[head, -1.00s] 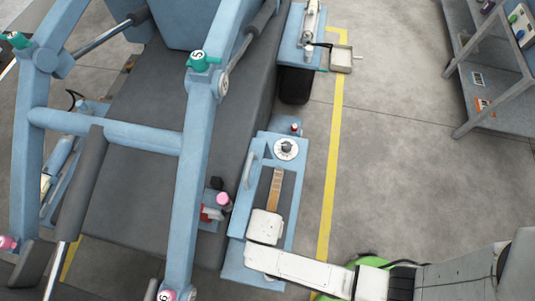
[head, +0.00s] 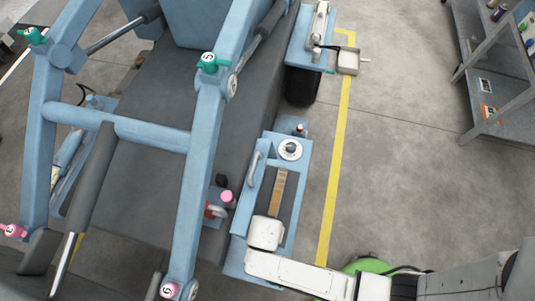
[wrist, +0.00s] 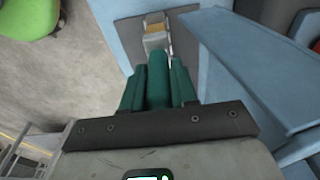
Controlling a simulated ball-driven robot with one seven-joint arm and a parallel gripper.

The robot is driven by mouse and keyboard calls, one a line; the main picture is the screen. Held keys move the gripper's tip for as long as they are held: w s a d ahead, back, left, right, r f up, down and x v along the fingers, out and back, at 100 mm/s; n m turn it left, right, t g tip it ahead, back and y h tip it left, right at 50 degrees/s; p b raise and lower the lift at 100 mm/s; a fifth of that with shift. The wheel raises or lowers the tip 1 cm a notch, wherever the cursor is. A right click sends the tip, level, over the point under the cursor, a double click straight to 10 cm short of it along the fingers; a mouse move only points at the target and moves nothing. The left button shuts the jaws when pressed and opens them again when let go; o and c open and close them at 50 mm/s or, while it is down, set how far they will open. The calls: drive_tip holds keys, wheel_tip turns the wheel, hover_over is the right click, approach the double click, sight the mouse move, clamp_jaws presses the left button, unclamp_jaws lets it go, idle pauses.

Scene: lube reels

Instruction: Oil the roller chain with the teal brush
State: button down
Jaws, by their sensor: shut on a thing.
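My gripper shows in the wrist view (wrist: 156,88), its teal fingers shut around a teal handle, the teal brush (wrist: 157,75). A pale piece with a tan end lies just past the handle and looks like the brush's ferrule and bristles. In the head view, a tan strip in a dark recess of the blue side unit looks like the roller chain (head: 278,190). My white wrist covers the near end of the recess and hides the gripper and brush there. I cannot tell whether the bristles touch the chain.
A white dial (head: 290,149) and a grey handle (head: 253,168) sit on the blue side unit. Blue frame beams (head: 197,170) with teal and pink numbered knobs rise at the left. A grey shelf (head: 490,85) stands right. The floor between is clear.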

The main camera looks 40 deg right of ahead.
drive_tip(key=shift+r+p, duration=2.15)
drive_tip(key=shift+r, duration=0.5)
drive_tip(key=shift+f, duration=0.1)
